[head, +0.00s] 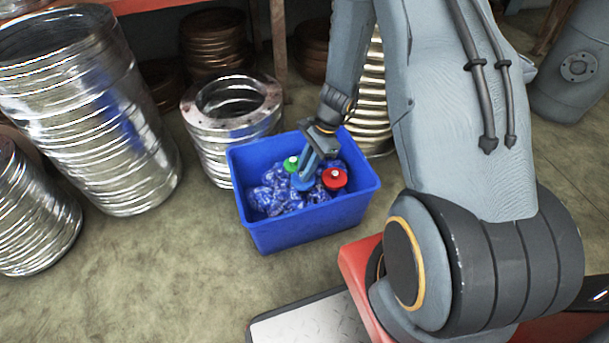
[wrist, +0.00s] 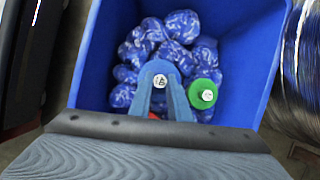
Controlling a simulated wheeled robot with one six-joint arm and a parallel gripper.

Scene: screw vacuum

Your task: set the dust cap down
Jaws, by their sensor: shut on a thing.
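My gripper (head: 306,172) reaches down into a blue bin (head: 310,232) and is shut on a blue round cap (head: 301,184), which I take to be the dust cap. In the wrist view the fingers of my gripper (wrist: 159,88) close around its pale, marked knob (wrist: 160,80). Much of the cap is hidden by the fingers. It is at or just above the bags in the bin; I cannot tell whether it touches them. A green cap (head: 291,164) and a red cap (head: 335,179) lie close by, one on each side of the gripper in the head view.
Blue-and-white crumpled bags (head: 275,196) fill the bin's bottom, and its walls (wrist: 245,75) stand around my gripper. Shiny ribbed metal cylinders (head: 95,110) stand at left, and a flanged one (head: 232,105) is just behind the bin.

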